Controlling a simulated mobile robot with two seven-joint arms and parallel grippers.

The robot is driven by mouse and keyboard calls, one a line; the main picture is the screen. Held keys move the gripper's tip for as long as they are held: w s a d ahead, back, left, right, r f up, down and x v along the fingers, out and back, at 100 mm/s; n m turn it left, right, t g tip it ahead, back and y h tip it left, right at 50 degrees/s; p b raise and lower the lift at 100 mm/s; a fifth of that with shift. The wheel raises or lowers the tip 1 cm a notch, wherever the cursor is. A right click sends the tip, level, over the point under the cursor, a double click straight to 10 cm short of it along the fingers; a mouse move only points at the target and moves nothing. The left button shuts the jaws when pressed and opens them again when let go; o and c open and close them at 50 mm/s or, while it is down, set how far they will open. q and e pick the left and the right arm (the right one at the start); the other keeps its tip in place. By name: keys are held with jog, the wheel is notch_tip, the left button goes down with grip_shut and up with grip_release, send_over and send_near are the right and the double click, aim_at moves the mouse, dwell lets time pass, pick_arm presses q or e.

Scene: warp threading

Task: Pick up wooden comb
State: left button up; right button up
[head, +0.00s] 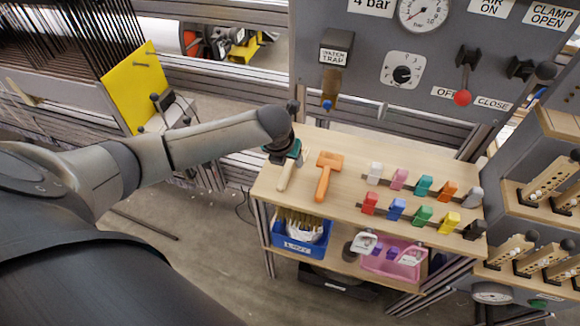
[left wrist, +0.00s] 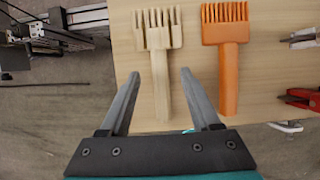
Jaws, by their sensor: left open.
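The wooden comb (left wrist: 159,62) is pale, with tines at its far end and a handle toward me. It lies on the wooden table top (head: 335,207). My left gripper (left wrist: 155,82) is open above it, and in the left wrist view the comb's handle lies between the two fingers' directions. In the head view the left gripper (head: 287,155) covers the comb's far part, and the handle (head: 287,174) shows below it. I cannot tell that the fingers touch the comb. My right gripper is not in view.
An orange comb (head: 327,176) lies close to the right of the wooden comb. Two rows of coloured clamps stand farther right. A blue bin (head: 300,246) and a pink bin (head: 392,265) sit on the shelf below. A grey control panel (head: 345,100) rises behind.

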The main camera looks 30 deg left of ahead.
aim_at(289, 165)
pick_arm(q)
jog(key=shift+b+x, duration=0.35)
jog(key=shift+x, duration=1)
jog(key=shift+f, duration=0.2)
grip_shut()
